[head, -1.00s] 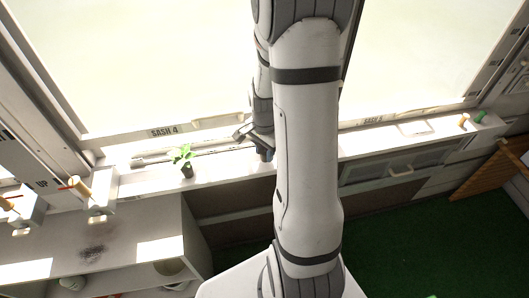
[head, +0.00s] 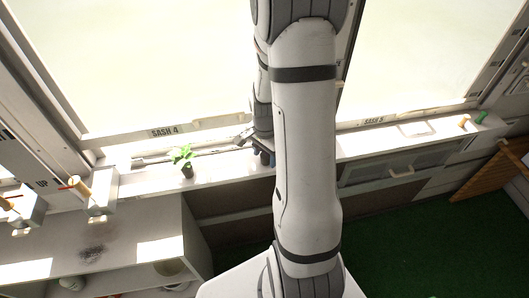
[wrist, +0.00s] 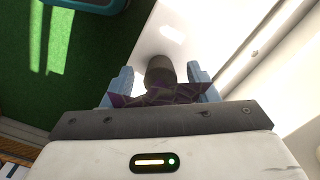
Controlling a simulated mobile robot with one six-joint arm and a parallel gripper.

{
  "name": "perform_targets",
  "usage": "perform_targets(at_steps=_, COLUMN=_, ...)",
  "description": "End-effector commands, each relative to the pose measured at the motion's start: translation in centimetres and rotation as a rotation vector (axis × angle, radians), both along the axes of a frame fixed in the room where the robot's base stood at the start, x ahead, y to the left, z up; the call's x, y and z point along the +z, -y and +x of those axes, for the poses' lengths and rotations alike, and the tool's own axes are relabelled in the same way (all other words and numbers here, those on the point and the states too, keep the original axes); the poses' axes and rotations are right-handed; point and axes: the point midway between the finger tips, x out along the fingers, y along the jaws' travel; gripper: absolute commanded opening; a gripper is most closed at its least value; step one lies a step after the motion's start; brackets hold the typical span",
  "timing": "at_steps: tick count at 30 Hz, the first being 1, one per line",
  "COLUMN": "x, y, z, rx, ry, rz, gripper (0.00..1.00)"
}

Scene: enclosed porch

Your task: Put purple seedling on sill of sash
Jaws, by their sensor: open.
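In the wrist view, the purple seedling, with purple leaves (wrist: 160,96) and a dark round pot (wrist: 159,70), stands between the two blue fingers of my gripper (wrist: 160,80). The fingers are apart, with gaps showing beside the pot. The pot appears to be over or on a white sill; contact beneath it is hidden. In the head view, my gripper (head: 262,156) is low at the window sill (head: 225,166), right of the SASH 4 label (head: 164,132), partly behind my arm. The purple seedling is not visible there.
A green seedling (head: 187,160) in a dark pot stands on the sill left of my gripper. Wooden-tipped fittings (head: 80,187) stand further left. A white shelf unit (head: 150,225) is at lower left. Small orange and green items (head: 480,117) sit at the sill's far right.

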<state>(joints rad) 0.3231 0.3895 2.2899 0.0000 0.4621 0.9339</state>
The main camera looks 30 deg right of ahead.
Motion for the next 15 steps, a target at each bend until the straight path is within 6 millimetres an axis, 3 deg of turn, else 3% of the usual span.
perform_targets(at_steps=5, x=1.0, y=0.0, z=0.1, rx=-0.001, ry=0.003, rz=-0.001, gripper=0.53)
perform_targets(at_steps=15, x=7.8, y=0.1, z=0.1, rx=-0.001, ry=0.006, rz=-0.002, gripper=0.53)
